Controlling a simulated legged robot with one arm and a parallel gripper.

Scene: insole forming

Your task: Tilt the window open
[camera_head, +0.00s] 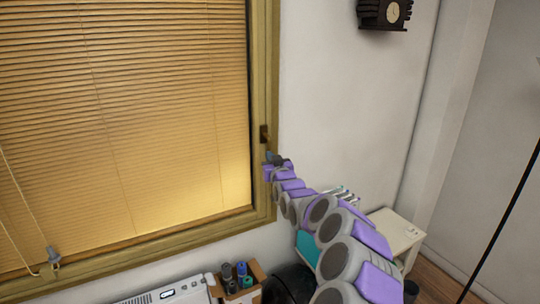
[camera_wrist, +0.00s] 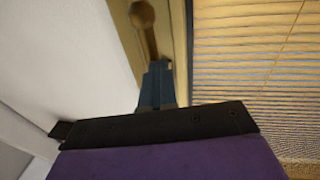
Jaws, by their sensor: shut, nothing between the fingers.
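The window (camera_head: 120,120) fills the left of the head view, with a yellowish wooden frame (camera_head: 265,70) and lowered tan blinds in front of its pane. A brown handle (camera_head: 264,133) sits on the right side of the frame. My gripper (camera_head: 269,157) is at the frame just below the handle in this view. In the wrist view the handle (camera_wrist: 144,20) shows a rounded end at the top and a stem running toward my gripper (camera_wrist: 158,75). The narrow blue-grey fingers are together and empty, at or very near the stem; contact cannot be told. The window looks closed.
A blind cord (camera_head: 25,215) hangs at the left. Below the window are a white appliance (camera_head: 175,291) and a box of bottles (camera_head: 238,278). A small pale cabinet (camera_head: 397,232) stands right of my arm. A clock (camera_head: 385,13) hangs high on the wall.

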